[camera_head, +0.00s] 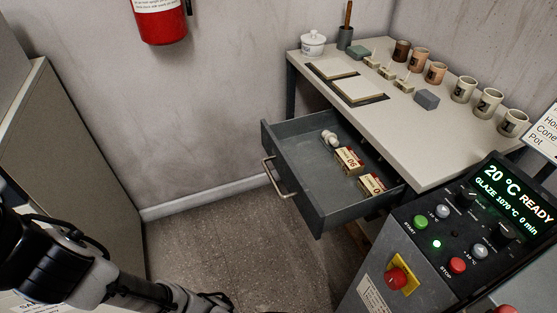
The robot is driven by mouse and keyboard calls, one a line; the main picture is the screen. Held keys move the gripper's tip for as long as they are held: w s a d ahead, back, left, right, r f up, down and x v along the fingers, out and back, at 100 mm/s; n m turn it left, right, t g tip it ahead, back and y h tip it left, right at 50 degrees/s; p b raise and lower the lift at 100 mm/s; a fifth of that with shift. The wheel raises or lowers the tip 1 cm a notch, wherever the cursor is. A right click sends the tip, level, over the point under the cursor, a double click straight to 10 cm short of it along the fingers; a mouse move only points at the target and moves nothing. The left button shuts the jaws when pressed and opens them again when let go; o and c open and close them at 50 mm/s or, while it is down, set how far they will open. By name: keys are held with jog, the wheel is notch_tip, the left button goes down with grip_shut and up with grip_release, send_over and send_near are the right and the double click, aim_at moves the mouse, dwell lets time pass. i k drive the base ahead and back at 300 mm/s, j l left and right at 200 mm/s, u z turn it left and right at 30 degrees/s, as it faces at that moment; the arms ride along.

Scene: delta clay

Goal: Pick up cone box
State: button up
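Two small cream-and-red boxes with printed labels lie in an open grey drawer. One cone box (349,160) lies near the drawer's middle, and its label seems to read 06. The other box (373,186) lies nearer the drawer's right front corner, and its label is only partly readable. A small white object (329,138) lies behind them. The drawer (300,160) is pulled out from the table, with a metal handle on its left front. My arm shows at the bottom left, well away from the drawer. My gripper is not in view.
The table (440,150) holds several mugs, a white lidded jar (313,43), tiles and small blocks. A kiln control panel (460,230) stands at the right front, close to the drawer. A cabinet (75,160) stands left. Floor (235,240) between is clear.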

aim_at(348, 161)
jog(key=z, duration=1.55)
jog(key=k+j, duration=0.2)
jog(key=j, duration=0.3)
jog(key=k+j+z, duration=0.1)
jog(key=k+j, duration=0.15)
jog(key=j, duration=0.2)
jog(key=k+j, duration=0.25)
jog(key=j, duration=0.25)
jog(key=k+j+z, duration=0.15)
jog(key=j, duration=0.3)
jog(key=k+j, duration=0.35)
jog(key=i+j+z, duration=0.05)
jog(key=j, duration=0.05)
